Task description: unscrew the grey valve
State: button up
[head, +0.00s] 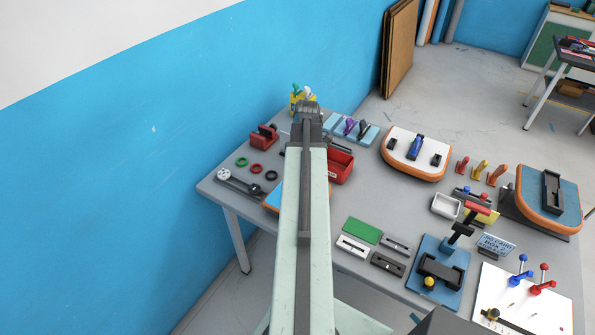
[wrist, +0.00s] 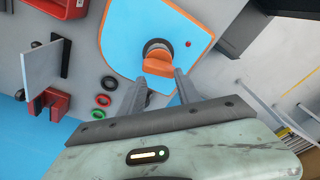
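In the wrist view a blue board (wrist: 120,30) with an orange rim carries a round dark grey valve (wrist: 153,45). An orange winged piece (wrist: 158,65) sits at the valve. My gripper (wrist: 160,79) is open, with its two fingers apart and their tips near the left and right ends of the orange piece. I cannot tell whether they touch it. In the head view only the left edge of this board (head: 272,201) shows. My arm hides the valve and the gripper tips there.
Red (wrist: 109,82), green (wrist: 103,100) and black (wrist: 99,113) rings lie beside the board. A red bin (head: 341,166) stands behind my arm. A white board (head: 407,165) and a blue board (head: 570,205) with fittings stand farther right. A blue wall (head: 150,150) runs along the left.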

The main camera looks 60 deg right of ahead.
jog(key=m, duration=0.5)
jog(key=shift+m+h, duration=0.3)
jog(key=shift+m, duration=1.2)
jog(key=m, duration=0.3)
jog(key=shift+m+h, duration=0.4)
jog(key=m, duration=0.4)
